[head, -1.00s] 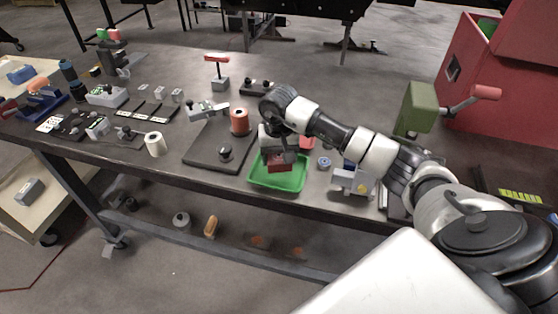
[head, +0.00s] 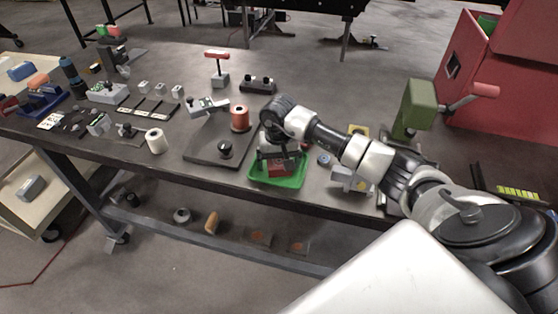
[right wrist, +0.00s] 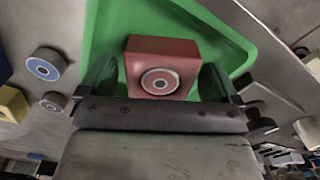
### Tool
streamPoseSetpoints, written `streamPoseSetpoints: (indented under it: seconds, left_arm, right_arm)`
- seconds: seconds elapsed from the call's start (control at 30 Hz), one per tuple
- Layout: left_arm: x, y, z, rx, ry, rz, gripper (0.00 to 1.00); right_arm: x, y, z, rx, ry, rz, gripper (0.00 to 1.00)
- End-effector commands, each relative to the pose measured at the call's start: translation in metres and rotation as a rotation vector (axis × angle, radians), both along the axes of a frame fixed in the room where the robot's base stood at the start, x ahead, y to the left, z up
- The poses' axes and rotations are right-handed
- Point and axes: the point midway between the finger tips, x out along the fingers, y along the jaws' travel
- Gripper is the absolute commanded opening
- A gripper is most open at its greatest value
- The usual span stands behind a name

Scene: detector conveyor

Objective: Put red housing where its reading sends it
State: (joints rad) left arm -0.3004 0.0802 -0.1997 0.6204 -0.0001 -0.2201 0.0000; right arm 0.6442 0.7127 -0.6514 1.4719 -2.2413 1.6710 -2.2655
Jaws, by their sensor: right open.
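The red housing (right wrist: 163,68) is a block with a round metal ring on its face, seen in the right wrist view. It lies in the green tray (right wrist: 190,14). In the head view the red housing (head: 277,170) shows partly below my gripper, inside the green tray (head: 291,182) near the table's front edge. My right gripper (right wrist: 158,84) is open, with one finger on each side of the housing and a narrow gap at each side. It also shows in the head view (head: 278,160), pointing down over the tray. My left gripper is not in view.
Left of the tray is a dark plate (head: 203,148) with a black knob (head: 225,149) and an orange spool (head: 239,118). A grey and white fixture (head: 350,180) stands to the right. A green vise-like machine (head: 416,105) is at the right rear.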

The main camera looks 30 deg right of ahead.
Motion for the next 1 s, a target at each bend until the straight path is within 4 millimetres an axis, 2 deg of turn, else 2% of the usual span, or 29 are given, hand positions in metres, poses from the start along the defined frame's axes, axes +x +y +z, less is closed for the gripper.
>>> streamPoseSetpoints:
  seconds: [0.13,0.23,0.6,0.7,0.83,1.0]
  left_arm:
    - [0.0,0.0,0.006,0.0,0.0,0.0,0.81]
    - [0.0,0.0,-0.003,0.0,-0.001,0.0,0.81]
    - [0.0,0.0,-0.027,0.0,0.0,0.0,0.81]
    - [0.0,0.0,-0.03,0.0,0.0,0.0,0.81]
    - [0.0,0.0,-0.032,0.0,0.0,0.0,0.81]
    - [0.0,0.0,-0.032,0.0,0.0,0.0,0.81]
  right_arm:
    - [0.0,0.0,0.005,0.001,0.0,0.0,0.93]
    - [0.002,-0.001,0.015,-0.001,-0.006,0.0,0.93]
    - [0.001,0.0,0.092,-0.001,-0.006,-0.001,0.93]
    - [0.001,0.0,0.107,0.0,-0.003,0.001,0.93]
    - [0.0,0.0,0.118,0.0,-0.001,0.0,0.93]
    - [0.0,0.0,0.123,0.0,0.0,0.0,0.93]
